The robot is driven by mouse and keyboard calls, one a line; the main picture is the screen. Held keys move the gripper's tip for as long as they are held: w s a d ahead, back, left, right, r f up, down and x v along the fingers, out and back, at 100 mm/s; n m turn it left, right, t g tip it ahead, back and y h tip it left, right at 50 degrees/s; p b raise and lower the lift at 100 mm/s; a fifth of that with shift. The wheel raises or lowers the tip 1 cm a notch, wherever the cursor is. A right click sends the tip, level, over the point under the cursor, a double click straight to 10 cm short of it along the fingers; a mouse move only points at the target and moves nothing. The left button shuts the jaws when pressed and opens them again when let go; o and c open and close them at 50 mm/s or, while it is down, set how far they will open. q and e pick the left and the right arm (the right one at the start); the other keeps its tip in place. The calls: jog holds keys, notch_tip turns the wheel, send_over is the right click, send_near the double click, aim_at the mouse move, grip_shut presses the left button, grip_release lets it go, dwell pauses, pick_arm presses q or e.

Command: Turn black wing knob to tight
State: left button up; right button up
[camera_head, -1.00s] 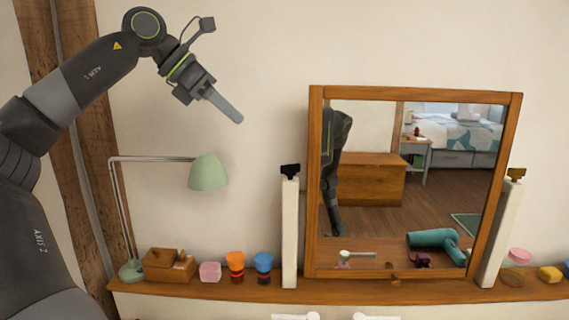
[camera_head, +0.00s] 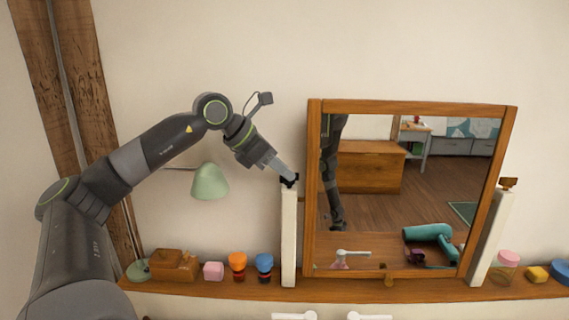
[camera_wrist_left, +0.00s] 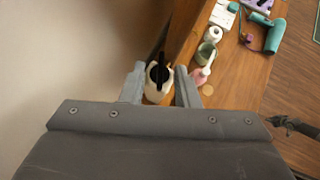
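The black wing knob (camera_head: 289,181) sits on top of the white post (camera_head: 289,240) left of the mirror. In the left wrist view the knob (camera_wrist_left: 158,74) shows as a dark narrow wing above the pale post top. My left gripper (camera_head: 284,174) is at the knob, coming down from the upper left. In the wrist view its two fingers (camera_wrist_left: 160,86) stand on either side of the knob, with a gap visible on both sides. The gripper looks open. The fingers hide part of the knob in the head view. My right gripper is not in view.
A wood-framed mirror (camera_head: 312,200) stands just right of the post, with a second post (camera_head: 492,240) and brown knob (camera_head: 508,183) beyond. A green lamp (camera_head: 209,182) is behind my left arm. Jars and boxes line the shelf (camera_head: 220,285).

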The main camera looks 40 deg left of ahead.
pick_arm(q)
jog(key=shift+w+d+f, duration=0.25)
jog(key=shift+w+f, duration=0.15)
grip_shut()
jog(key=shift+p, duration=0.35)
jog(key=m+h+p, duration=0.1)
jog(key=m+g+h+p, duration=0.1)
jog(key=m, duration=0.1)
jog(key=shift+w+a+r+g, duration=0.15)
jog(key=shift+r+g, duration=0.05)
jog(key=shift+g, duration=0.1)
jog(key=shift+f+m+g+h+p, duration=0.15)
jog(key=shift+m+g+h+p, duration=0.2)
jog(key=shift+m, duration=0.45)
grip_release()
jog(key=shift+a, duration=0.1)
